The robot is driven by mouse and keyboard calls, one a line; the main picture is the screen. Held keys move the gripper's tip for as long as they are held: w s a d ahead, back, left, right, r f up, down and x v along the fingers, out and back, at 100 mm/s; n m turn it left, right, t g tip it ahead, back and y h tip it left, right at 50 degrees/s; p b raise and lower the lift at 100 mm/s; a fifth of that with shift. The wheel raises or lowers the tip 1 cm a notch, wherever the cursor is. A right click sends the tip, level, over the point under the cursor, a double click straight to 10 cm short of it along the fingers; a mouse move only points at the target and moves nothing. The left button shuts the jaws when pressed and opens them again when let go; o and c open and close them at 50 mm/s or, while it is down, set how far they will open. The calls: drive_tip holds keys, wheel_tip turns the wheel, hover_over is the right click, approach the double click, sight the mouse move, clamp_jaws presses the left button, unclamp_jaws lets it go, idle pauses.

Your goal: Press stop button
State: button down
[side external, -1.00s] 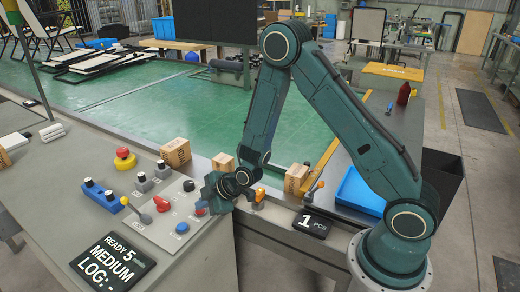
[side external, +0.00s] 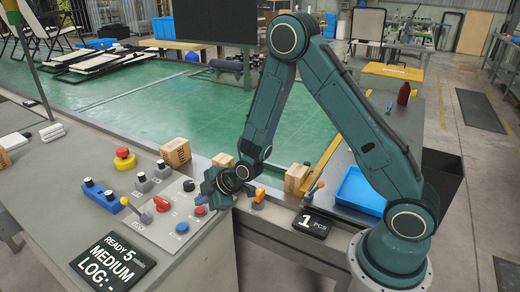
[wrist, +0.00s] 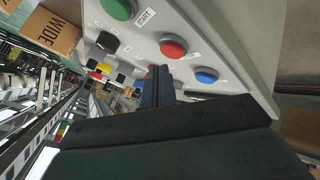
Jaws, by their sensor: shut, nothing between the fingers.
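The stop button is most likely the red round button (wrist: 173,48) between a green START button (wrist: 118,8) and a blue button (wrist: 206,75); its label is not readable. In the side view the red button (side external: 200,211) sits on the grey sloped control panel (side external: 150,238), beside the blue button (side external: 182,227). My gripper (side external: 210,198) is shut and empty, just above the panel's right edge near the red button. In the wrist view its fingertips (wrist: 160,72) appear just below the red button. I cannot tell whether they touch it.
A black knob (wrist: 107,41) stands on the panel. A red knob (side external: 161,203), a yellow-tipped lever (side external: 146,218) and a red emergency button (side external: 124,158) are farther left. Cardboard boxes (side external: 175,152) stand behind the panel. A display (side external: 112,262) lies in front.

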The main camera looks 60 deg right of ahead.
sight(204, 211)
drive_tip(key=shift+r, duration=0.1)
drive_tip(key=shift+r, duration=2.35)
drive_tip(key=shift+r, duration=0.15)
drive_tip(key=s+r+m+g+h, duration=0.15)
drive_tip(key=s+r+m, duration=0.35)
drive_tip(key=s+r, duration=0.8)
drive_tip(key=s+d+r+m+g, duration=0.1)
drive_tip(key=s+r+m, duration=0.2)
drive_tip(key=s, duration=0.6)
drive_tip(key=s+d+r+m+g, duration=0.1)
drive_tip(key=s+r+m, duration=0.2)
drive_tip(key=s, duration=0.6)
drive_tip(key=shift+d+r, duration=0.3)
drive_tip(key=shift+r, duration=0.6)
drive_tip(key=shift+h, duration=0.25)
